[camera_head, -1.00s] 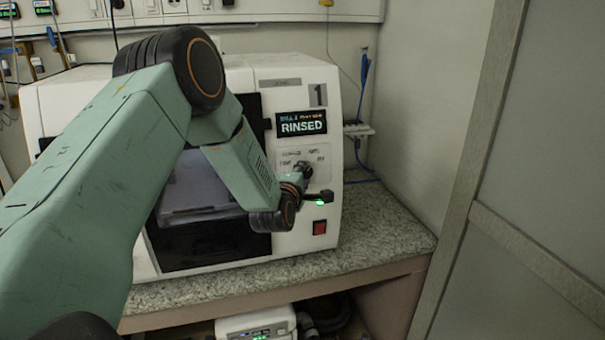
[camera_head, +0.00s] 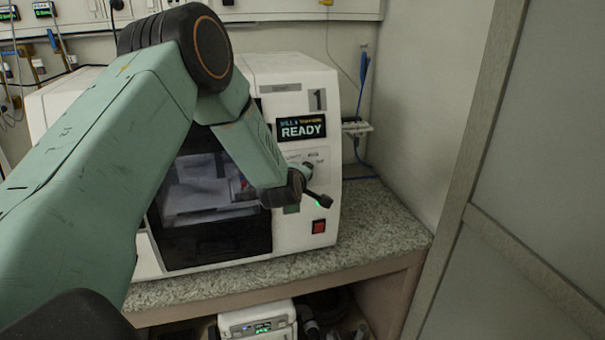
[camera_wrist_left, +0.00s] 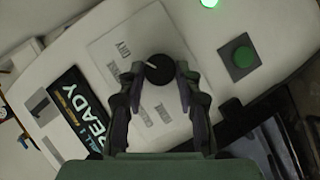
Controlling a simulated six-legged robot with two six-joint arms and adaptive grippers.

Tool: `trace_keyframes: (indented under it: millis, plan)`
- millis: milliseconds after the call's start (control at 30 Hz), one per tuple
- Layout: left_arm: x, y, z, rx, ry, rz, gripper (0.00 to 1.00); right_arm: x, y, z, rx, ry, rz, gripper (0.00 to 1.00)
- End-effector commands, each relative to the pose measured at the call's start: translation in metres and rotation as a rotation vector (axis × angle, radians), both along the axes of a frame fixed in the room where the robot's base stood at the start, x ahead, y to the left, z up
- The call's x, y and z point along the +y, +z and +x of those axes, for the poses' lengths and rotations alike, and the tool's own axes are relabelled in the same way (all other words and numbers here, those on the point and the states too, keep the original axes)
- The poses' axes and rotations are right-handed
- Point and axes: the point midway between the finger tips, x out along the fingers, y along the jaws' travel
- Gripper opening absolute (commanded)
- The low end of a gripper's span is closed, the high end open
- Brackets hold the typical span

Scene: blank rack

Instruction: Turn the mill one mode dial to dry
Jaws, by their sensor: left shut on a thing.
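The mill (camera_head: 285,85) is a white cabinet marked 1, and its display (camera_head: 301,128) reads READY. In the left wrist view, the black round mode dial (camera_wrist_left: 159,72) sits on a pale label plate. Its white pointer is toward the upper left, roughly at the label that seems to read DRY (camera_wrist_left: 123,48). My left gripper (camera_wrist_left: 160,80) has a finger on each side of the dial and is shut on it. My right gripper is not in view.
A red switch (camera_head: 319,227) is low on the mill's panel. A green button (camera_wrist_left: 243,57) is close to the dial. The speckled counter (camera_head: 385,220) is clear right of the mill. A wall and a framed panel (camera_head: 530,170) bound the right side.

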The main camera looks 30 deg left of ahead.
Motion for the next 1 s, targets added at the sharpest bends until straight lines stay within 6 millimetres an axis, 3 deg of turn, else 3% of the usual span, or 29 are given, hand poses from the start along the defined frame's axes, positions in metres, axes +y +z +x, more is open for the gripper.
trace_keyframes:
  millis: [367,400,667,1000]
  plan:
    - [-0.0025,-0.0036,-0.0011,0.013,-0.007,0.002,0.02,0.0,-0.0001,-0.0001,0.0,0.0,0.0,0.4]
    - [-0.0024,-0.0036,-0.0012,0.013,-0.007,0.002,0.35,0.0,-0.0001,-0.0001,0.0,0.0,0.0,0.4]
    - [-0.0011,-0.0023,-0.0008,0.008,-0.004,0.002,0.56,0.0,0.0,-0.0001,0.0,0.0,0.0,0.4]
    - [-0.001,-0.0003,-0.0022,0.005,-0.001,0.001,0.56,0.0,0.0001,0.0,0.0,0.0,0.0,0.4]
